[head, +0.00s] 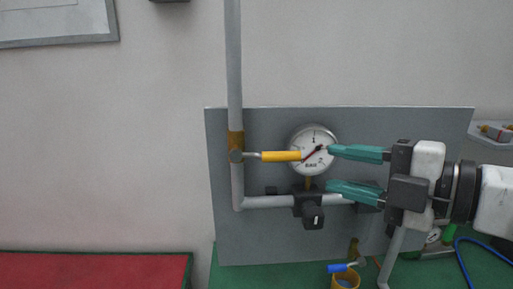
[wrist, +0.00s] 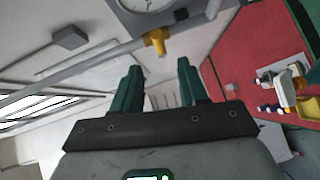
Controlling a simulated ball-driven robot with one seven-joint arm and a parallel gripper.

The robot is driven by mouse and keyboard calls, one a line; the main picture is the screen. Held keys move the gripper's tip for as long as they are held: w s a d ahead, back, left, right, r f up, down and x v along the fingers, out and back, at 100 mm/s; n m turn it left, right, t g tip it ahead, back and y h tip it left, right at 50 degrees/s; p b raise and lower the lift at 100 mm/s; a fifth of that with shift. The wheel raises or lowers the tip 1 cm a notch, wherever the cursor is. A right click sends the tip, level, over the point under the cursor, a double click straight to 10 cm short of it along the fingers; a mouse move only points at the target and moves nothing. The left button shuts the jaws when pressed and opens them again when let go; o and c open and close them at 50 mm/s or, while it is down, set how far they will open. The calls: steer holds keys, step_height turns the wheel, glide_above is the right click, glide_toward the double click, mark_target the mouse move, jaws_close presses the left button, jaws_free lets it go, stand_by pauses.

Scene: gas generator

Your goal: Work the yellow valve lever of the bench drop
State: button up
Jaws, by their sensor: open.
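The yellow valve lever (head: 280,156) points level to the right from a brass valve body (head: 236,146) on the vertical grey pipe (head: 234,60). Its right end lies just in front of the pressure gauge (head: 313,145). My gripper (head: 329,168) comes in from the right with its teal fingers pointing left. It is open and empty, and its fingertips are a short way right of the lever's end in the picture. In the wrist view, a yellow-orange piece (wrist: 157,41) on a pipe shows beyond the open fingers (wrist: 160,75); I cannot tell whether it is lever or valve body.
A black regulator (head: 313,215) sits below the gauge on the grey backboard (head: 400,120). A blue-handled valve (head: 340,268) is low on the green bench. A red surface (head: 90,270) is at lower left.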

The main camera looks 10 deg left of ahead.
mark_target(288, 158)
steer(key=p+x, duration=0.3)
steer(key=x, duration=0.8)
steer(key=shift+w+r, duration=0.1)
jaws_close()
stand_by(0.4)
